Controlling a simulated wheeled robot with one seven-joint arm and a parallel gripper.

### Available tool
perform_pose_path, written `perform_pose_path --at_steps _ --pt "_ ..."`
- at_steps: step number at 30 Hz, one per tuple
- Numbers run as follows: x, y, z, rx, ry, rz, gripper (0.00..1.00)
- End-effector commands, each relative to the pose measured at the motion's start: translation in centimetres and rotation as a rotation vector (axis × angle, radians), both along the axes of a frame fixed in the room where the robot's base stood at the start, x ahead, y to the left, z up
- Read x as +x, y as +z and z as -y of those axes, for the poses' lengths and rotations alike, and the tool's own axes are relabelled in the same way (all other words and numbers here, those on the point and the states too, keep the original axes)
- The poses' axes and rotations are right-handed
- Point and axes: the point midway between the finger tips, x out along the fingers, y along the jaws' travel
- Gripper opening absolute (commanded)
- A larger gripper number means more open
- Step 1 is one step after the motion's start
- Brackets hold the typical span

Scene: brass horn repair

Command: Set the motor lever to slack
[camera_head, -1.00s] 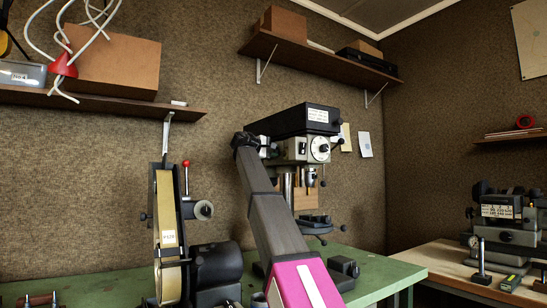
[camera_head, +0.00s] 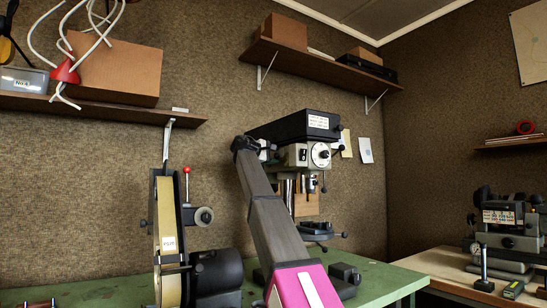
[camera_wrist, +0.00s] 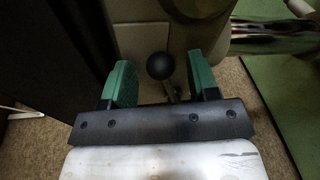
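A black ball knob (camera_wrist: 160,66) on a short metal stem shows in the wrist view, against a pale grey housing; it appears to be the motor lever. My gripper (camera_wrist: 162,82) is open, with one green-padded finger on each side of the knob and clear gaps to both. I cannot tell whether the knob lies at fingertip depth. The drill press (camera_head: 316,155) stands behind my arm in the head view, with a dark belt cover on top and a white dial in front. In that view my gripper and the knob are hidden.
A belt grinder (camera_head: 166,235) with a red-knobbed lever stands left of my arm on the green bench (camera_head: 385,277). A shelf (camera_head: 320,69) hangs above the drill press. A polished metal cylinder (camera_wrist: 272,38) lies right of the knob in the wrist view.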

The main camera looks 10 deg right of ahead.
Motion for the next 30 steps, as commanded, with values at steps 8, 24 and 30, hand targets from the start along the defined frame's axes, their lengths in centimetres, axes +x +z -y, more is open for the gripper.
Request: perform_pose_path --at_steps 8,24,30 --pt "-0.6 0.1 -1.0 0.000 0.000 0.000 0.55" --pt "-4.9 1.4 -8.5 -0.001 0.001 0.001 0.55" --pt "-5.4 1.5 -9.2 0.000 0.000 0.000 0.55"
